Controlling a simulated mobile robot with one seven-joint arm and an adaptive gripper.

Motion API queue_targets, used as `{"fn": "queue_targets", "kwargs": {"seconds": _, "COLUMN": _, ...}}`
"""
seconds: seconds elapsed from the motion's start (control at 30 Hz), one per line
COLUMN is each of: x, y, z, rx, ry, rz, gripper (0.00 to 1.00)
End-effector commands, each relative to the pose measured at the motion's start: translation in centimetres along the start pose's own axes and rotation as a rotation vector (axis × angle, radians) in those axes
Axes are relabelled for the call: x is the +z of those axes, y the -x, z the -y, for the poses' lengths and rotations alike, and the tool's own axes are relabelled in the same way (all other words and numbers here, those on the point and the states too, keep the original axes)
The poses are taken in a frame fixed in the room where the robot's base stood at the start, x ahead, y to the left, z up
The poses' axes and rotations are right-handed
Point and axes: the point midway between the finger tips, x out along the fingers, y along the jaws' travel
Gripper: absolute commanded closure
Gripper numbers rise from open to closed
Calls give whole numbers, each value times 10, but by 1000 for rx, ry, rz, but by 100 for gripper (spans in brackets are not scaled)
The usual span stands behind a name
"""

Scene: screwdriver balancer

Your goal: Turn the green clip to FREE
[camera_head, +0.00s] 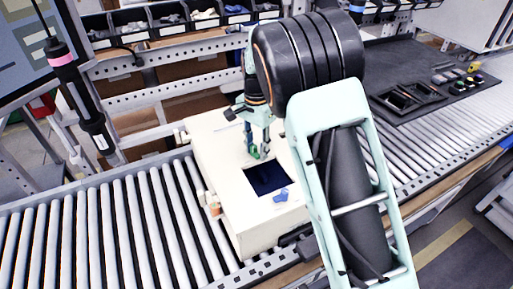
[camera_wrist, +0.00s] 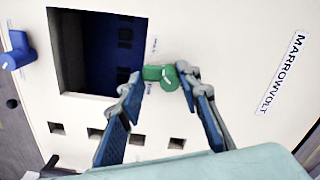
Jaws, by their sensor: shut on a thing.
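The green clip (camera_wrist: 160,75) is on the cream face of a box, beside a dark rectangular opening (camera_wrist: 88,60). In the wrist view, small lettering sits around the clip, too small to read. My gripper (camera_wrist: 157,84) is shut on the green clip, with one fingertip on each side of it. In the head view, my gripper (camera_head: 259,146) reaches down to the top of the cream box (camera_head: 222,150), and the green clip (camera_head: 254,153) shows between its fingers. A blue clip (camera_wrist: 18,50) sits on the other side of the opening; it also shows in the head view (camera_head: 281,195).
The box stands on a roller conveyor (camera_head: 90,240). A hanging screwdriver (camera_head: 75,80) is at the left. Parts bins (camera_head: 165,20) line the back. A black mat with trays (camera_head: 410,97) lies at the right. Small square holes (camera_wrist: 95,133) run along the box face.

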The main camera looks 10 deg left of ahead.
Motion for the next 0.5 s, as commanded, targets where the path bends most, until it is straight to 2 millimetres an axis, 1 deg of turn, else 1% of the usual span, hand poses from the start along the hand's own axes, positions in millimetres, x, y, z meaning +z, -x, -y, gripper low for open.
{"fn": "queue_targets", "kwargs": {"seconds": 0.27, "x": -2, "y": 1, "z": 2, "rx": -7, "ry": 134, "rz": -2, "gripper": 93}}
{"fn": "queue_targets", "kwargs": {"seconds": 0.5, "x": -4, "y": 2, "z": 3, "rx": -9, "ry": 346, "rz": -3, "gripper": 93}}
